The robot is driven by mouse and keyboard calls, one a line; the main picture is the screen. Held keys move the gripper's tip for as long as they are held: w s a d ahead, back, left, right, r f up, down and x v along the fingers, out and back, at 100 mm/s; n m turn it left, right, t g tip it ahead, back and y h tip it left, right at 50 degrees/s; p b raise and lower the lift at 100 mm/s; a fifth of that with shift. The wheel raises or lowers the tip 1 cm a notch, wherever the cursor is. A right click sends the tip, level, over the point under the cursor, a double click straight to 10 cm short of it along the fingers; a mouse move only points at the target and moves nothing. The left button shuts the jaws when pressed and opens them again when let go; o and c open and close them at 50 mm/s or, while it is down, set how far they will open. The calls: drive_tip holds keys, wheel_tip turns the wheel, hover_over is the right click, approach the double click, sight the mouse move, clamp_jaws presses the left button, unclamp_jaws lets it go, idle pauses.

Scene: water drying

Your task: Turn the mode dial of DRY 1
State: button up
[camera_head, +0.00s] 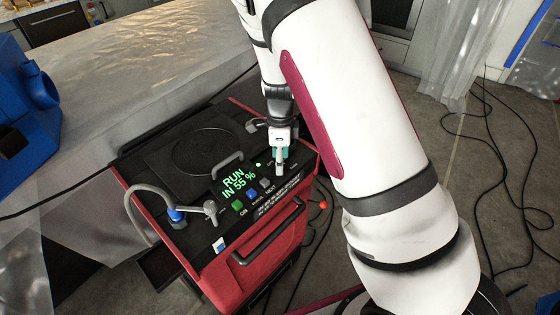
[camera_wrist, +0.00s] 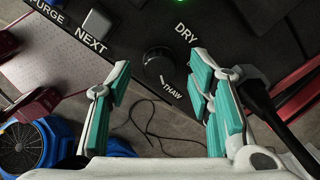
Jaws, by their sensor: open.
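The red machine with a black top panel (camera_head: 205,262) stands in the middle of the head view. Its green display (camera_head: 236,182) reads "RUN IN 55 %". In the wrist view, the round black mode dial (camera_wrist: 158,62) sits between the labels DRY and THAW. A short pale mark shows at the dial's edge on the THAW side. My gripper (camera_wrist: 161,66) is open, with teal-padded fingers on both sides of the dial and visible gaps to it. In the head view my gripper (camera_head: 282,155) is over the panel's right part and hides the dial.
Green, blue and grey buttons (camera_head: 252,194) lie left of my gripper. A grey hose (camera_head: 150,189) arches over the panel's left side. A plastic-covered surface (camera_head: 110,80) lies behind, a blue machine (camera_head: 22,115) at left. Black cables (camera_head: 492,150) cross the floor at right.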

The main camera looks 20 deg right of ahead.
drive_tip(key=shift+f, duration=0.55)
clamp_jaws()
